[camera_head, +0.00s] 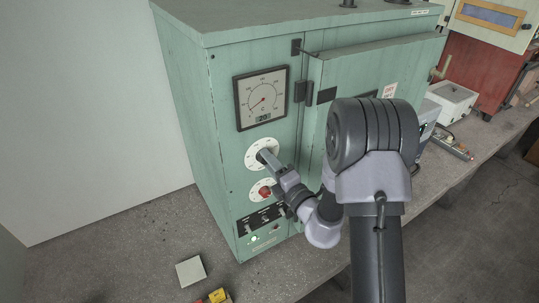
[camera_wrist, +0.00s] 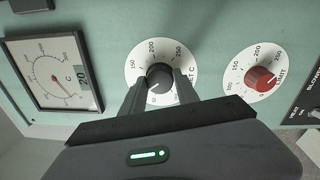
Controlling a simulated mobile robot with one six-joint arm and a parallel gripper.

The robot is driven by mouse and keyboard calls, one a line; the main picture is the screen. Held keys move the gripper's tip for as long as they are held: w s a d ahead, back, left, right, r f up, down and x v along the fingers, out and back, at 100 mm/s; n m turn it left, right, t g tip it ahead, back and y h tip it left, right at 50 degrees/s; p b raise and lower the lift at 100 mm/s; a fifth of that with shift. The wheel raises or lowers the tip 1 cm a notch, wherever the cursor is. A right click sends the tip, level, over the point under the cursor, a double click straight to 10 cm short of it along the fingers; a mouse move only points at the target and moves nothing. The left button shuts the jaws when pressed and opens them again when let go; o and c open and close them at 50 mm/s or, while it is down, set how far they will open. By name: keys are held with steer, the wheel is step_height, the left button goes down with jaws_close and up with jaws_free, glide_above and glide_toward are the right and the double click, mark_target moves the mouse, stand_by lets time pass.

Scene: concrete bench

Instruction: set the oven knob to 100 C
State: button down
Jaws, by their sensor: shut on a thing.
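The oven is the green cabinet (camera_head: 228,165) on the bench. Its upper white dial (camera_head: 249,160) carries a dark knob, and the wrist view shows this dial (camera_wrist: 133,68) with marks including 150, 200 and 250 and the letters "ET C". My gripper (camera_head: 264,155) has its two fingers on either side of the dark knob (camera_wrist: 158,76) and is shut on it. I cannot tell clearly which mark the knob points to, and the fingers hide the lower part of the dial.
A red knob (camera_wrist: 262,78) on a second white dial, marked "LIMIT", sits beside the held one. Switches (camera_head: 262,218) and a lit green lamp (camera_head: 255,239) are below. The oven door (camera_head: 335,75) is closed. A pale pad (camera_head: 191,270) lies on the bench in front.

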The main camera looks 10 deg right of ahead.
steer(key=shift+m+p, duration=0.8)
steer(key=shift+m, duration=0.2)
steer(key=c, duration=0.9)
jaws_free()
